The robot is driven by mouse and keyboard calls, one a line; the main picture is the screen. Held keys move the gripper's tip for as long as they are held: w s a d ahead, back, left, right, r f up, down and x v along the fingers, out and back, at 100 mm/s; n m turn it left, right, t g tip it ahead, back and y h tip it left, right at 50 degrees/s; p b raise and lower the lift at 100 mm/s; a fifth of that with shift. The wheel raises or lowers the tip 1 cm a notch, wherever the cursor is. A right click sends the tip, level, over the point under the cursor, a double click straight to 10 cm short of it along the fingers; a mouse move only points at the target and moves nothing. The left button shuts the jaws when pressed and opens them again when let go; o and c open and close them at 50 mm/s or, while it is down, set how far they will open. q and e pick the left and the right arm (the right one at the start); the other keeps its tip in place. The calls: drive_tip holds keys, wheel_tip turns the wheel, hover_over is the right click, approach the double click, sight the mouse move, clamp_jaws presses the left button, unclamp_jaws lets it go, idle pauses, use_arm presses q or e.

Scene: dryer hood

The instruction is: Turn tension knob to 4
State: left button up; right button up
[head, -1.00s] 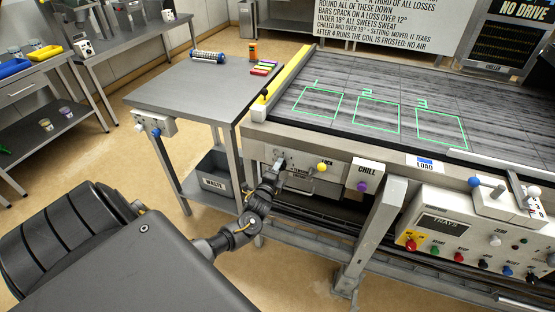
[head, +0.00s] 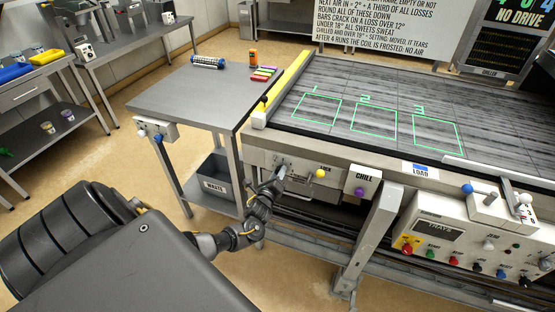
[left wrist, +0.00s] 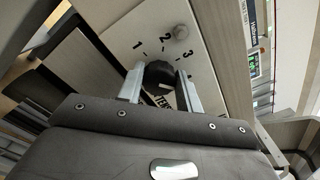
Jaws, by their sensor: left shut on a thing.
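The black tension knob (left wrist: 160,75) is on a pale panel. Its dial shows the numbers 1, 2 and 3, with lettering partly hidden below. The fingers of my left gripper (left wrist: 158,86) are on either side of the knob and shut on it. I cannot tell which number the knob points to, as its pointer is not clear. In the head view my left gripper (head: 279,175) is at the panel (head: 298,182) on the machine's front and mostly covers the knob. My right gripper is not in view.
A grey round stud (left wrist: 181,32) stands on the panel between 2 and 3. A yellow knob (head: 320,174) and the CHILL box (head: 362,182) are right of my gripper. A waste bin (head: 214,171) sits below the side table (head: 190,92).

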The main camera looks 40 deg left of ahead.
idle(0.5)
use_arm(q)
drive_tip(key=o, duration=1)
drive_tip(key=v, duration=1.1)
drive_tip(key=shift+b, duration=0.35)
drive_tip(key=shift+w, duration=0.1)
